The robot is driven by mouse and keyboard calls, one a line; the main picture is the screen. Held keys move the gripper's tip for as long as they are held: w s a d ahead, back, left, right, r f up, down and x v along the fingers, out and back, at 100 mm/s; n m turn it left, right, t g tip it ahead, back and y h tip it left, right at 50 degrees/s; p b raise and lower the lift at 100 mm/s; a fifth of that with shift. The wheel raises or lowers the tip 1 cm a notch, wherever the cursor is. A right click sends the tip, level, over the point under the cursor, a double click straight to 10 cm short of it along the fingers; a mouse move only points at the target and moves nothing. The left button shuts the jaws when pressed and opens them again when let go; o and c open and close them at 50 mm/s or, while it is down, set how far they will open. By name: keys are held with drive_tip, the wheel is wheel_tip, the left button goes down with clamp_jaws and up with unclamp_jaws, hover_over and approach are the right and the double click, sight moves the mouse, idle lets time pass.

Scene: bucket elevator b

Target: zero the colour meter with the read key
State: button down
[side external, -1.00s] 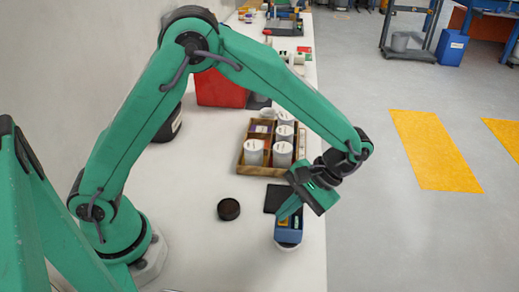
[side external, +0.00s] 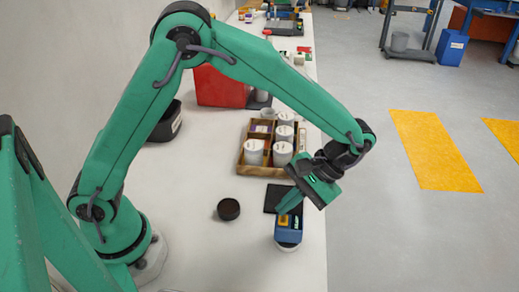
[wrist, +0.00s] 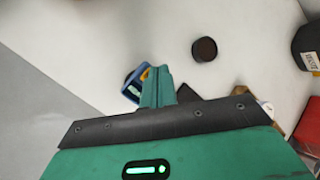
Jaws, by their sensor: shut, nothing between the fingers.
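The blue colour meter (side external: 289,237) stands near the bench's right edge, with a small orange-yellow patch and a light patch on its top face. Something white shows under its near end. My gripper (side external: 279,212) is shut and empty, its tips just above the far left part of the meter. Which patch is the read key, and whether the tips touch the meter, I cannot tell.
A black square pad (side external: 273,197) lies behind the meter. A round black puck (side external: 228,209) lies to the left. A wooden tray (side external: 262,172) with several white jars stands farther back, with a red box (side external: 213,88) and a black bin (side external: 160,128) beyond. The bench's left front is clear.

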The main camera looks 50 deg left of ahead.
sight(286, 217)
drive_tip(key=shift+r, duration=2.4)
drive_tip(key=s+a+r+m+t+h, duration=0.1)
drive_tip(key=s+a+r+t, duration=0.3)
drive_tip(key=a+t, duration=0.2)
drive_tip(key=s+a+r+m+t+h, duration=0.1)
drive_tip(key=s+a+r+t, duration=0.4)
drive_tip(key=a, duration=0.6)
drive_tip(key=shift+s+r+t+h, duration=0.3)
drive_tip(key=shift+t+h, duration=0.3)
drive_tip(key=shift+h, duration=0.1)
drive_tip(key=shift+a, duration=0.1)
